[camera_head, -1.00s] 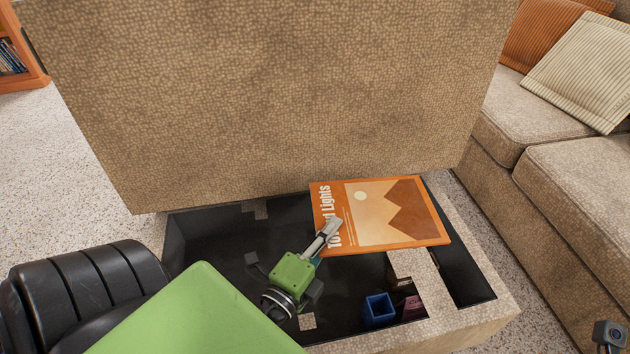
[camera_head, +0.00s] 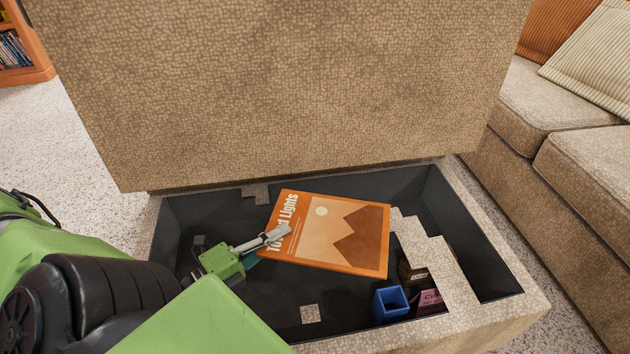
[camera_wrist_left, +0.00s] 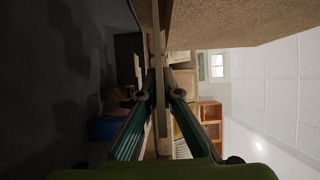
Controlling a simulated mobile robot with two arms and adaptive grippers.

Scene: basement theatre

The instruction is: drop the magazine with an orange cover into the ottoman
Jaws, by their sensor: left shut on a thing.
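The magazine with an orange cover (camera_head: 335,235) shows a mountain picture and a pale sun. My left gripper (camera_head: 278,236) is shut on its left edge and holds it over the open ottoman (camera_head: 505,310). In the left wrist view the magazine (camera_wrist_left: 156,40) is seen edge-on between the fingers (camera_wrist_left: 160,95). The ottoman's lid (camera_head: 290,90) stands raised behind its dark interior. I cannot tell how far the magazine is above the floor of the ottoman. My right gripper is not in view.
Inside the ottoman, at the front right, are a blue open box (camera_head: 390,303), a dark brown box (camera_head: 412,274) and a pink item (camera_head: 430,301). A beige sofa (camera_head: 540,105) stands at the right. The ottoman's left interior is mostly clear.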

